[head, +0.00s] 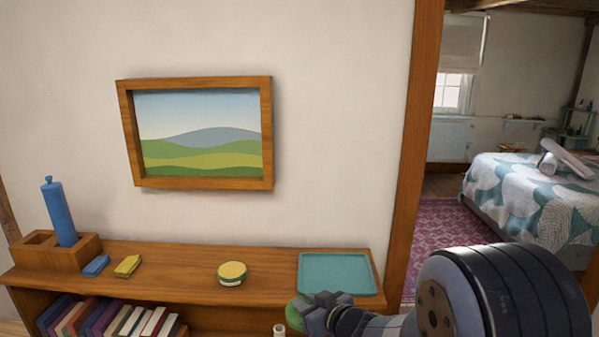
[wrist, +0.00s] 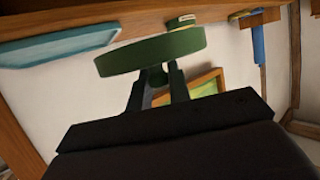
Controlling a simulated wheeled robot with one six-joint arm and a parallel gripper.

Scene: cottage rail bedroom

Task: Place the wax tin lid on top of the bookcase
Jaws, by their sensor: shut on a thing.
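My gripper (head: 312,311) is shut on a green round disc, the wax tin lid (head: 294,314), at the front edge of the bookcase in the head view. In the wrist view the lid (wrist: 150,52) is seen nearly edge-on across my fingertips (wrist: 157,76). The wooden bookcase top (head: 190,281) runs under the picture. A round tin (head: 232,274) with a yellow top and a green band stands on its middle. I cannot tell the gap between lid and bookcase.
A teal tray (head: 336,273) lies at the bookcase's right end, just behind my gripper. Bare top shows between tin and tray.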

